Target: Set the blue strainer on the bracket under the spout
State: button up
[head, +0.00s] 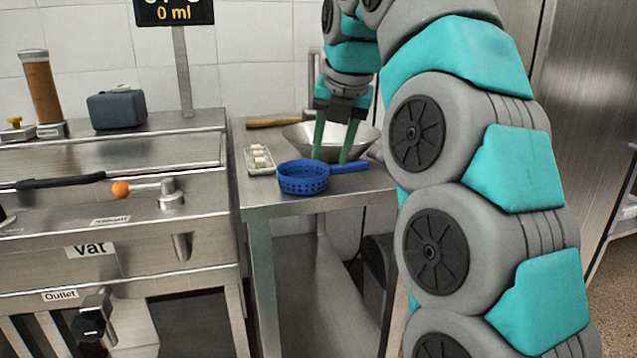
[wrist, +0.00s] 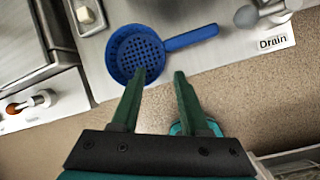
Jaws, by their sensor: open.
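The blue strainer (head: 303,182), a round perforated basket with a straight handle, sits upright near the front edge of the steel side table. In the wrist view the strainer (wrist: 122,66) has its handle pointing right. My gripper (head: 331,159) is open and empty, fingers pointing down near the handle. In the wrist view my gripper (wrist: 159,75) has its left fingertip overlapping the basket's edge and its right fingertip below the handle; contact cannot be told. A short metal spout (head: 182,246) is on the vat's front. I cannot make out a bracket under it.
A wide steel bowl (head: 302,137) stands behind the strainer, and a small tray (head: 251,164) with white pieces lies left of it. A wooden-handled tool (head: 273,121) lies at the back. The vat (head: 150,230) stands left, with an orange-knobbed lever (head: 121,188) on top.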

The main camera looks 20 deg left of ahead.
aim_at(326, 173)
jog(key=shift+w+a+f, duration=0.1)
jog(key=shift+a+f, duration=0.05)
jog(key=shift+f, duration=0.4)
jog(key=shift+a+f, duration=0.15)
jog(key=shift+f, duration=0.35)
jog(key=shift+b+x, duration=0.5)
jog(key=shift+x, duration=1.05)
grip_shut()
